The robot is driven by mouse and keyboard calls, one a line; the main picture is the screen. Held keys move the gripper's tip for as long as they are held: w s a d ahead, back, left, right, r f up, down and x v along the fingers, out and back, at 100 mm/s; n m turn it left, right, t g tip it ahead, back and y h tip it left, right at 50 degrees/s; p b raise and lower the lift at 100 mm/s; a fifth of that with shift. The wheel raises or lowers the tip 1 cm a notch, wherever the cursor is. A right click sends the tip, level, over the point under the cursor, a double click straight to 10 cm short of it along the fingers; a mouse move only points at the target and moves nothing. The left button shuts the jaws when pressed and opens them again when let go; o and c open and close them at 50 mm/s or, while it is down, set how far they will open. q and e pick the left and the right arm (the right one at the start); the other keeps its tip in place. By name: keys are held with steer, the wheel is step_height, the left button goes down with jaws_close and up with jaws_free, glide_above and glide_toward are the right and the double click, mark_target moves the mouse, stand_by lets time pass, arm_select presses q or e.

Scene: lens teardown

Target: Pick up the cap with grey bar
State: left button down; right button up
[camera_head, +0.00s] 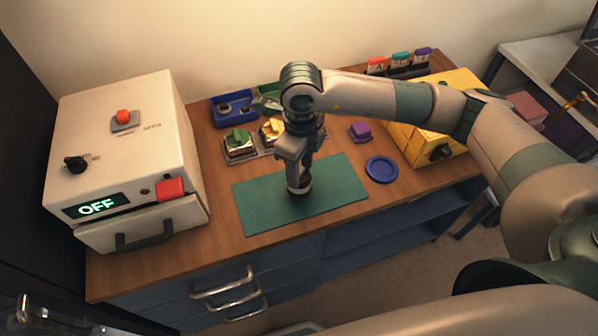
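My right gripper (297,172) points down over the green mat (345,190), its arm coming in from the right. A small dark and pale round object (299,187) stands on the mat directly under and between the fingertips. The gripper hides most of it, so I cannot tell whether the fingers touch or hold it. I cannot make out a cap with a grey bar for certain; it may be part of this object.
A white machine (120,150) reading OFF stands left. Behind the mat are a blue bin (236,108), a green-topped block (239,143) and a yellow-topped block (271,131). A blue dish (381,169), purple block (360,130) and yellow box (408,147) lie right. The mat's left part is clear.

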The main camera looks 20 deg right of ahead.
mark_target(303, 178)
steer(key=c, duration=0.3)
steer(key=shift+c, duration=0.2)
arm_select(q)
steer(key=shift+f, duration=0.1)
